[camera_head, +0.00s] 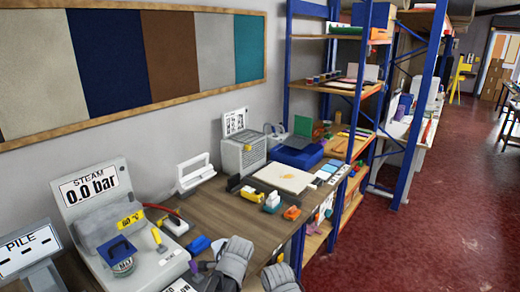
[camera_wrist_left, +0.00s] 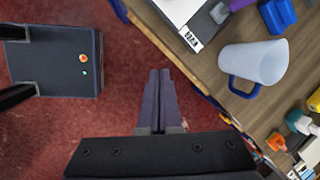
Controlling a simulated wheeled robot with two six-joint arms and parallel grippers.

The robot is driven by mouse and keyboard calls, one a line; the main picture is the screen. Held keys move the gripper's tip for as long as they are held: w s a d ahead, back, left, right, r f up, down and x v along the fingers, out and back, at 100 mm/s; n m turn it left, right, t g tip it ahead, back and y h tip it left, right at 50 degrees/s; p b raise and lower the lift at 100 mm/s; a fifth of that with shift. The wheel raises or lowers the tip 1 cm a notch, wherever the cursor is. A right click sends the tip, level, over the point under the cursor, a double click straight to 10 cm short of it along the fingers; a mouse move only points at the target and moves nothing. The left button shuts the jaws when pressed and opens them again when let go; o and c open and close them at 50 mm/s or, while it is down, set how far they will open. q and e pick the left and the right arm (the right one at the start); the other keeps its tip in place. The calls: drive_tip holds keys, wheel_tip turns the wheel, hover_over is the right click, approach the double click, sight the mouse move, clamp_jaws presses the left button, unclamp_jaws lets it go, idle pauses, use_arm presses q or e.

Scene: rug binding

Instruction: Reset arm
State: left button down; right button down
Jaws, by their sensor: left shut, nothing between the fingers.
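My left gripper (camera_wrist_left: 157,100) shows in the left wrist view with its two dark fingers together and nothing between them. It hangs over the red floor, beside the edge of the wooden table and apart from the things on it. In the head view, grey parts of my own arms show at the bottom centre, in front of the table edge. No fingertips can be made out there. My right gripper's fingers are not visible.
The wooden table (camera_head: 217,205) holds a steam unit (camera_head: 96,197), a white handled tool (camera_head: 194,174) and a grey box (camera_head: 243,153). A white mug with a blue handle (camera_wrist_left: 256,62) stands near the edge. Blue shelving is beyond. Red floor (camera_head: 435,225) is clear at right.

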use_arm(q)
drive_tip(key=s+d+f+n+g+h+b, duration=0.1)
drive_tip(key=s+d+n, duration=0.4)
drive_tip(key=s+n, duration=0.6)
wheel_tip(320, 180, down, 2)
drive_tip(key=shift+s+f+n+g+h+b, duration=0.2)
drive_tip(key=shift+s+n+g+h+b, duration=0.3)
drive_tip(key=shift+s, duration=0.3)
idle(0.9)
